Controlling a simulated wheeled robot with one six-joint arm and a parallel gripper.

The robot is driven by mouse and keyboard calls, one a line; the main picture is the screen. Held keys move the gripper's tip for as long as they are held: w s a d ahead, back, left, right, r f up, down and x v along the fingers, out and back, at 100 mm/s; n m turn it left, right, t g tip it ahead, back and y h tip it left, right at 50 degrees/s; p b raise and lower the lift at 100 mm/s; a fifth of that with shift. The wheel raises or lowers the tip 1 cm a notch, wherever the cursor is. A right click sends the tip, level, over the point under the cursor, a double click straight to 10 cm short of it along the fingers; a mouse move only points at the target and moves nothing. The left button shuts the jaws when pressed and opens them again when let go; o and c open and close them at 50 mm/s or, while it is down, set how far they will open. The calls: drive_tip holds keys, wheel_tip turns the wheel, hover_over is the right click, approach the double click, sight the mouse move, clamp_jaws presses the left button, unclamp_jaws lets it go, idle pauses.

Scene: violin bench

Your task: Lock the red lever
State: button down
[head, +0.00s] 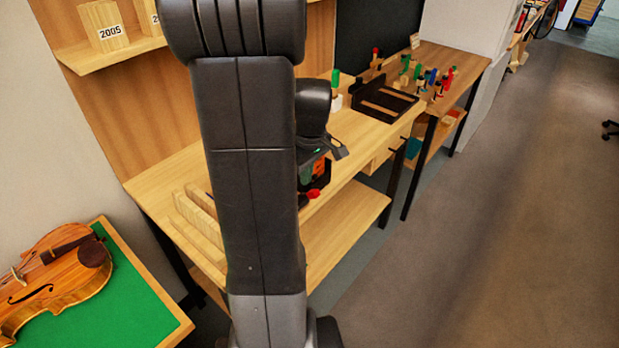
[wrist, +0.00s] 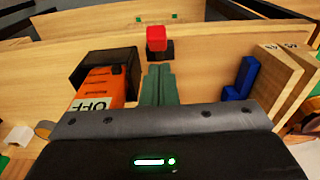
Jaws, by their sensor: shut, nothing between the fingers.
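A red knob-like piece (wrist: 156,38), which looks like the red lever's end, stands on a dark base in the wrist view, straight beyond my fingertips. A red tip (head: 313,193) also shows at the bench's front edge in the head view. My gripper (wrist: 159,70) is shut and empty, its greenish fingers pointing toward the red piece with a small visible gap. Left of the fingers is an orange block marked OFF (wrist: 98,88), set against a black housing (wrist: 118,66). In the head view my arm hides much of this area.
A blue piece (wrist: 242,78) and upright wooden boards (wrist: 283,75) stand to the right in the wrist view. The wooden bench (head: 370,128) carries a black tray (head: 385,102) farther back. A violin (head: 55,275) lies on a green-topped table at left. The floor at right is clear.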

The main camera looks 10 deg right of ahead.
sight(314, 192)
drive_tip(key=shift+s+d+f, duration=0.35)
drive_tip(key=shift+s+f, duration=0.05)
drive_tip(key=shift+f, duration=0.2)
drive_tip(key=shift+f, duration=0.1)
drive_tip(key=shift+s+d+f+b, duration=0.4)
drive_tip(key=shift+s+f+b, duration=0.1)
drive_tip(key=shift+f+b, duration=0.15)
drive_tip(key=shift+s+f, duration=0.1)
drive_tip(key=shift+s, duration=0.25)
drive_tip(key=shift+f, duration=0.1)
drive_tip(key=shift+w+a, duration=0.1)
